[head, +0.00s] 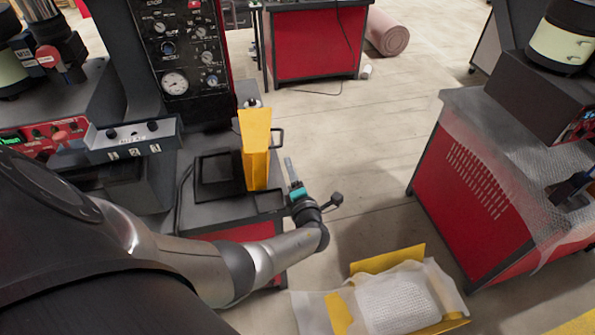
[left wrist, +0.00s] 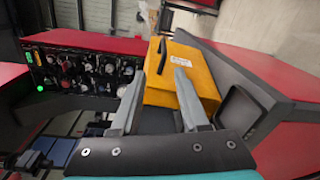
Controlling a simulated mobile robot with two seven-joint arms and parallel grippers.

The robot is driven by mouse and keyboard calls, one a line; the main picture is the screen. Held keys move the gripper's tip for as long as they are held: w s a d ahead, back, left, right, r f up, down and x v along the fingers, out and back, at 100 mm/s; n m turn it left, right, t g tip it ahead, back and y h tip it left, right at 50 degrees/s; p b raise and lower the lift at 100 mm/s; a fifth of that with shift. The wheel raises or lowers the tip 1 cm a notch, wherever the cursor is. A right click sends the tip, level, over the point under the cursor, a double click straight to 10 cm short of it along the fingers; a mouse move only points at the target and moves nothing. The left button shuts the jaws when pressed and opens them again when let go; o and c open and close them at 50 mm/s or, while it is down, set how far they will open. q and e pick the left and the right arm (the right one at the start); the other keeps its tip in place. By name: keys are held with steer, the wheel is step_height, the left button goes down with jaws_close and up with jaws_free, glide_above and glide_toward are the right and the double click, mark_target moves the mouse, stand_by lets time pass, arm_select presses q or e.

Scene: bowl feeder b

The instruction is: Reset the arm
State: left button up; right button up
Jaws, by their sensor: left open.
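My left arm (head: 190,260) comes in from the left in the head view and reaches along the front of the left machine's bench. My left gripper (head: 288,168), with a teal band at its base, is beside the yellow container and just right of it, with its fingers pointing up in the picture. In the left wrist view the gripper (left wrist: 167,60) is open, with nothing between its two grey fingers. The yellow container (head: 256,145), with a dark handle, stands upright on the bench. It also shows beyond the fingers in the left wrist view (left wrist: 192,72). My right gripper is in neither view.
A black panel with gauges (head: 180,55) rises behind the bench. A red cabinet (head: 465,185) with a plastic-covered top stands right. An open box with bubble wrap (head: 397,300) lies at the bottom. A red bench (head: 315,45) is at the back. The floor (head: 370,130) between is clear.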

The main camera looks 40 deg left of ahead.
arm_select(q)
steer(key=shift+a, duration=0.1)
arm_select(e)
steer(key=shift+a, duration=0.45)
